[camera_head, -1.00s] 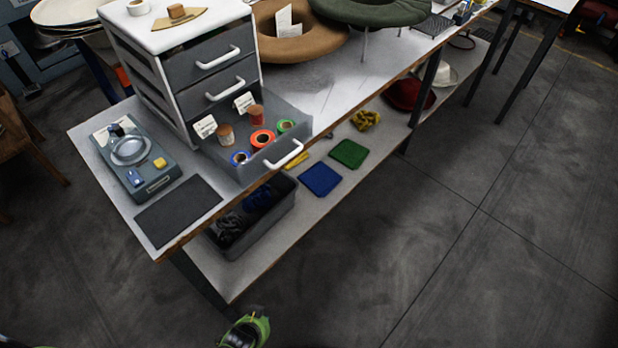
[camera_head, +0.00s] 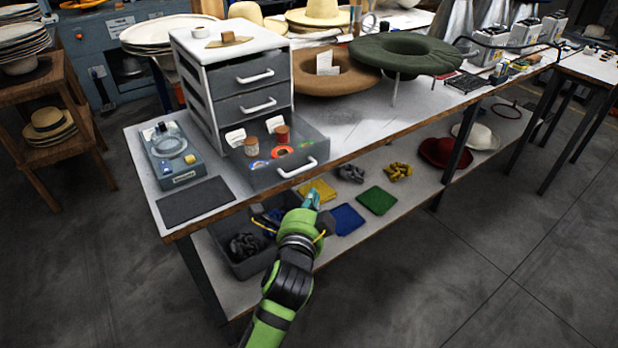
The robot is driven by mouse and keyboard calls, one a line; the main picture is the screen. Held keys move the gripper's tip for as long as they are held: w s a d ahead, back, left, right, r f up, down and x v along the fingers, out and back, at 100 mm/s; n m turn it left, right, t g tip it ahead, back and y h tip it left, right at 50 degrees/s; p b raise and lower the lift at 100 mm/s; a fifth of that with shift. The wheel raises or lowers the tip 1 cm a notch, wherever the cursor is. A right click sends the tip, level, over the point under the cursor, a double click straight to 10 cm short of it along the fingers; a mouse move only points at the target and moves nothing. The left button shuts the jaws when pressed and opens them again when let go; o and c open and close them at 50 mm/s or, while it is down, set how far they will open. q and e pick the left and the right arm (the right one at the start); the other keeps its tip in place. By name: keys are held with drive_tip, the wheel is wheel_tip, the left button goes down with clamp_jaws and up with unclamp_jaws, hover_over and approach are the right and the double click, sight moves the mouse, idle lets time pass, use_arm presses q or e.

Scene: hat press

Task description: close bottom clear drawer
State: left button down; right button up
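The bottom clear drawer (camera_head: 309,151) of the small white drawer unit (camera_head: 190,75) is pulled out toward me. Its white handle (camera_head: 297,168) is on the front face. Thread spools and small paper tags lie inside it. The two drawers above it are shut. My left gripper (camera_head: 310,200) is in front of the table edge, just below and slightly right of the handle, apart from the drawer in the picture. Its fingers are small and partly hidden by the wrist, so their opening is unclear. My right gripper is not in view.
A blue-grey device (camera_head: 170,155) and a dark mat (camera_head: 196,201) lie left of and before the drawer. Brown (camera_head: 340,80) and green (camera_head: 415,52) hats stand to the right. A dark bin (camera_head: 240,262) and coloured cloths (camera_head: 377,200) are on the lower shelf.

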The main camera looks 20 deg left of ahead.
use_arm(q)
approach(310, 165)
drive_tip(key=w+d, duration=0.3)
drive_tip(key=shift+w+a+f, duration=0.2)
drive_tip(key=shift+w+a, duration=0.35)
drive_tip(key=shift+a, duration=0.3)
drive_tip(key=shift+w+a+f, duration=0.25)
drive_tip(key=shift+w+a, duration=0.25)
drive_tip(key=shift+a, duration=0.3)
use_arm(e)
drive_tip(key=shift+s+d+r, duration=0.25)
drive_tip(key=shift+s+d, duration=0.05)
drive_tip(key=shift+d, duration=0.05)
use_arm(q)
drive_tip(key=shift+a, duration=0.1)
